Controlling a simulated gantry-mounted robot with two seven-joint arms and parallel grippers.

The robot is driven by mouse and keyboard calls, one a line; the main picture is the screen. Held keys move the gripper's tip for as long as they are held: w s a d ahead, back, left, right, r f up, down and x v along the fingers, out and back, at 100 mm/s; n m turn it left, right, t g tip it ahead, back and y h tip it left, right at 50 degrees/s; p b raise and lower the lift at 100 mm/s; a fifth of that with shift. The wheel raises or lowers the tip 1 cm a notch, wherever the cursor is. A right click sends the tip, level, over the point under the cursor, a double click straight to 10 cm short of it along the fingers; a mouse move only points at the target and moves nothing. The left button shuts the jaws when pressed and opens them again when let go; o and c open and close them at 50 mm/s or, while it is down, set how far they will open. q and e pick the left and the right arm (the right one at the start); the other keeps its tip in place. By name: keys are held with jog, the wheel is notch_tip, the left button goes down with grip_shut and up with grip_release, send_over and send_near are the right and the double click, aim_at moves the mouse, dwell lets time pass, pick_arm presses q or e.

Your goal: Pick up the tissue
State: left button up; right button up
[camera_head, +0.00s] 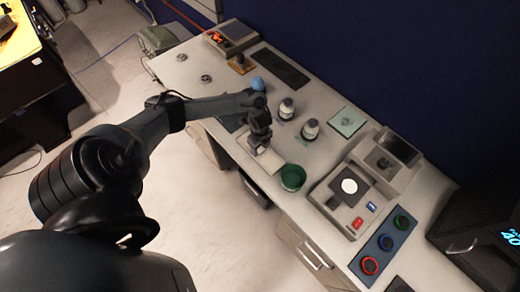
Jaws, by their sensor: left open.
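My left arm reaches in from the left over the long bench. Its gripper (260,148) points down at the bench's near edge and is open. A pale, flat, rectangular piece (270,160), which may be the tissue, lies right below and beside the fingers. The gripper partly covers it, and I cannot tell whether the fingers touch it. My right gripper is not in view.
A green round container (292,177) stands just right of the gripper. Two white jars (310,129) stand behind it, and a pale green square (348,121) lies farther right. A device with a white disc (349,186) and a blue panel with coloured rings (386,243) occupy the right end.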

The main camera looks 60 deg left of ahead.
aim_at(262, 150)
pick_arm(q)
jog(key=shift+f, duration=0.1)
jog(key=c, duration=0.9)
jog(key=shift+r, duration=0.6)
jog(key=r, duration=0.1)
jog(key=d+r, duration=0.1)
jog(key=r, duration=0.1)
jog(key=shift+w+r, duration=0.15)
jog(key=shift+r, duration=0.1)
jog(key=d+r, duration=0.2)
jog(key=d, duration=0.1)
jog(key=w+d+r+p, duration=0.1)
jog(key=d+r, duration=0.1)
jog(key=d, duration=0.2)
jog(key=w+d+r+p, duration=0.1)
jog(key=d+r, duration=0.1)
jog(key=d, duration=0.1)
jog(key=shift+w+d+r, duration=0.15)
jog(key=shift+w, duration=0.05)
